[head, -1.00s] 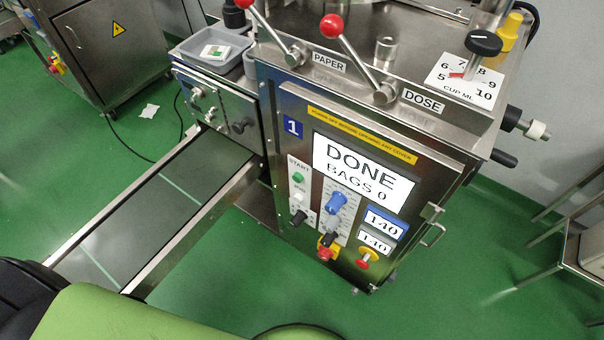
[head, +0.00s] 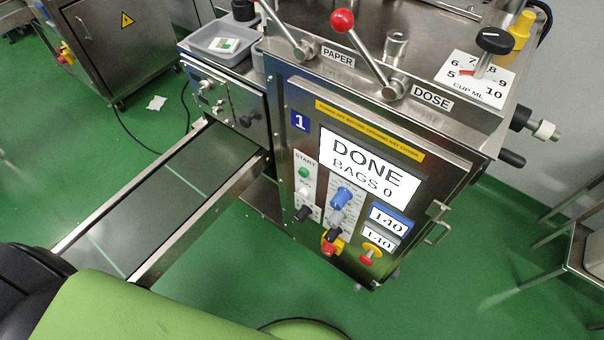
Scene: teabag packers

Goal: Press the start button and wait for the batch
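The machine's front panel (head: 440,185) faces me in the head view. Its green start button (head: 303,171) sits at the panel's left under the label START. The display (head: 365,170) reads DONE and BAGS 0. Neither of my grippers is in view, and nothing of mine touches the button.
Red-knobbed levers (head: 342,22) stand on top, by the labels PAPER and DOSE. A black dial (head: 494,41) sits on a numbered CUP ML plate. A grey tray (head: 216,42) stands behind the conveyor. A steel cabinet (head: 112,45) is at the back left. Green floor is open right of the machine.

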